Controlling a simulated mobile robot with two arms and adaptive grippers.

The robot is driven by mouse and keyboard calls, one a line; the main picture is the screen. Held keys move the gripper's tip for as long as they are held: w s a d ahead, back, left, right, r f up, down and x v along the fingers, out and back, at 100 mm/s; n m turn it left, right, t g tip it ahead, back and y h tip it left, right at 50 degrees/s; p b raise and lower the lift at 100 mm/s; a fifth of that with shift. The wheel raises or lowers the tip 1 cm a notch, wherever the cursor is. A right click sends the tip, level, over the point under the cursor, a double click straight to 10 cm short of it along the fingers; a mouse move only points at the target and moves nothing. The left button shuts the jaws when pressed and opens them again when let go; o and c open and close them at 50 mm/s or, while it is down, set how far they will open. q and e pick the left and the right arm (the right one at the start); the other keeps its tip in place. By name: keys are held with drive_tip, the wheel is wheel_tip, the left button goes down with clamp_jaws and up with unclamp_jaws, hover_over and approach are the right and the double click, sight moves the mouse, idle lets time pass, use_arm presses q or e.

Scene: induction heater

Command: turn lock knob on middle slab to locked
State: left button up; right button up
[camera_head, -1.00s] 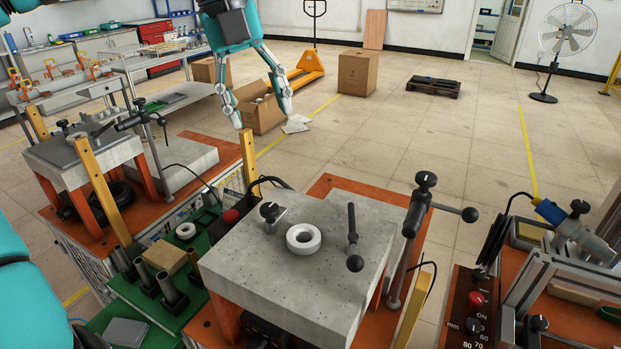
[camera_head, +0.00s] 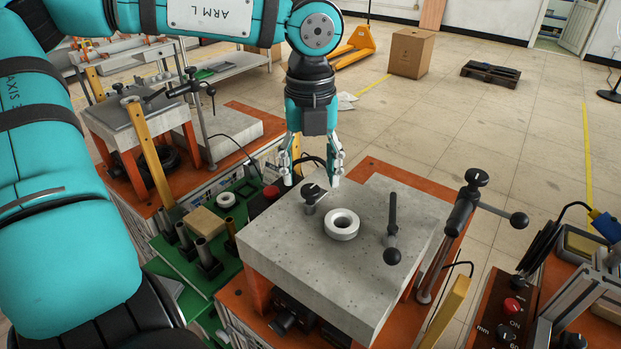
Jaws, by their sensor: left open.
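The middle slab (camera_head: 290,250) is a thick grey stone block on an orange frame. A dark lock knob (camera_head: 311,195) with a pale mark on its top stands near the slab's back-left edge. A white ring (camera_head: 342,224) lies on the slab to the right of the knob. My left gripper (camera_head: 312,178) points down at the slab's back edge, with its fingers apart and nothing between them. In the picture its fingertips show just above and to either side of the knob. I cannot tell whether they touch it. My right gripper is out of view.
A dark lever handle (camera_head: 392,232) stands on the slab's right part. A post with a ball-ended arm (camera_head: 467,205) rises at its right edge. Left of the slab is a green tray (camera_head: 172,260) with dark cylinders. A red-buttoned control box (camera_head: 507,310) is at lower right.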

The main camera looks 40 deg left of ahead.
sight(311, 189)
use_arm(q)
drive_tip(key=shift+f, duration=1.55)
clamp_jaws()
